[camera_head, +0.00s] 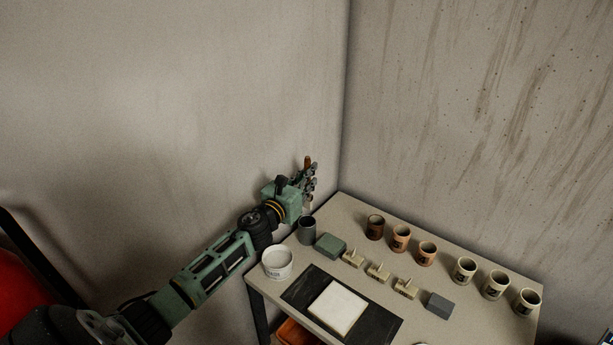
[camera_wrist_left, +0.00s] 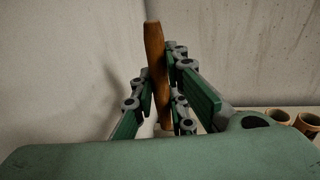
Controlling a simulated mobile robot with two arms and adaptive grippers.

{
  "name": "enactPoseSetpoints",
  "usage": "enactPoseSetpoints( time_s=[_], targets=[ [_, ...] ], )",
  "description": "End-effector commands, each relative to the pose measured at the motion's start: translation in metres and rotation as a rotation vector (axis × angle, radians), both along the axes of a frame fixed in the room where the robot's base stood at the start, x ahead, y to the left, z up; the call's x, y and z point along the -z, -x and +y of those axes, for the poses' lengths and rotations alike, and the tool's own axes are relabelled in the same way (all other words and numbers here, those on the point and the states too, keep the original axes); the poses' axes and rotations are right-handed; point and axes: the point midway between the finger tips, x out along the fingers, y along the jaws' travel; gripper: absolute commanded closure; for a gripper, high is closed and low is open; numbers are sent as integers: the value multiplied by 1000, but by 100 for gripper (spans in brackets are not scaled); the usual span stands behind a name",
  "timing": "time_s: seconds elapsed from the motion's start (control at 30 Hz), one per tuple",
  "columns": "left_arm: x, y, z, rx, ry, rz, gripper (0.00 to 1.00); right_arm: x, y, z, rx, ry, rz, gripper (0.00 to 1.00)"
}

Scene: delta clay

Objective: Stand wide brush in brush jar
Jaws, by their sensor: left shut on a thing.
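My left gripper (camera_head: 309,178) is shut on the wide brush, raised above the back left corner of the table. The brush's brown wooden handle (camera_head: 307,162) sticks up above the fingers. A dark grey cylindrical jar (camera_head: 307,231), which looks like the brush jar, stands on the table's left edge, below the gripper and a little toward me. My right gripper is in neither view.
A white labelled tub (camera_head: 277,263) stands near the dark jar. A green-grey block (camera_head: 330,246), several small beige stands (camera_head: 377,271) and a row of brown and cream cups (camera_head: 427,253) fill the table. A white slab (camera_head: 338,307) lies on a black mat (camera_head: 301,286). Walls close off the back.

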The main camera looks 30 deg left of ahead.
Motion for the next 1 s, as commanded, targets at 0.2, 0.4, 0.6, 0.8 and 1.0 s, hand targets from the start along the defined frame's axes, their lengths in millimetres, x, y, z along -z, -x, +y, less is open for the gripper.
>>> enactPoseSetpoints(
  time_s=[0.2,0.4,0.6,0.8,1.0],
  targets=[
    [22,0,0,0,2,1,100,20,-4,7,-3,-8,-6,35],
    [38,0,0,0,1,1,100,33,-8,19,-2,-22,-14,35],
    [55,0,0,0,0,0,100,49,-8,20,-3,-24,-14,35],
    [70,0,0,0,0,0,100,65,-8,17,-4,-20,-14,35],
    [86,0,0,0,-1,0,100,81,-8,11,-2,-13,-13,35]
  ],
)
